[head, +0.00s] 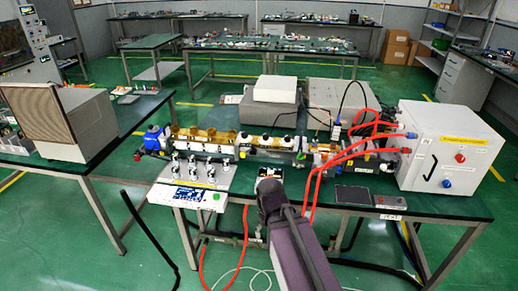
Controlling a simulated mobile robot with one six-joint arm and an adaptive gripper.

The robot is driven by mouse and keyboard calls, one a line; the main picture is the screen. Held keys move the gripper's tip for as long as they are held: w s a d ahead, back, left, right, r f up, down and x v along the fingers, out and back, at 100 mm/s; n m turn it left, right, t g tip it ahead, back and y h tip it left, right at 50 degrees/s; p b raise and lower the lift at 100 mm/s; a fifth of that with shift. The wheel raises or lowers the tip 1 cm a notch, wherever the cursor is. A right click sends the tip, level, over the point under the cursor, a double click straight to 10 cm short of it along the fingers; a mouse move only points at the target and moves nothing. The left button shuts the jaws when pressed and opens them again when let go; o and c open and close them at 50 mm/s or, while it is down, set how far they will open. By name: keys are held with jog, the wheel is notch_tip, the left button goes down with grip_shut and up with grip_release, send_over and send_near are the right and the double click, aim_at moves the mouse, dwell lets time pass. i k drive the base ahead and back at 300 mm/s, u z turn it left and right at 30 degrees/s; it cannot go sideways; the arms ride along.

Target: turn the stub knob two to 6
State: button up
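A row of several small metallic stub knobs (193,169) stands along the front of the waveguide assembly, above a white control unit (188,196) with a lit blue display. Which of them is stub knob two, and what its scale reads, is too small to tell. My gripper (269,182) is at the end of my dark arm, over the front of the green table, to the right of the knobs and apart from them in the picture. Its fingers are too small and dark to show whether they are open or shut.
The green table (330,206) carries the setup. A white box (446,150) with red hoses stands at the right, and grey boxes (270,113) behind the waveguide. A beige box (62,124) is on the left table. Cables hang in front, below the table edge.

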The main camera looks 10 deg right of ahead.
aim_at(265, 135)
jog(key=z, duration=0.45)
jog(key=i, duration=0.9)
jog(key=z, duration=0.2)
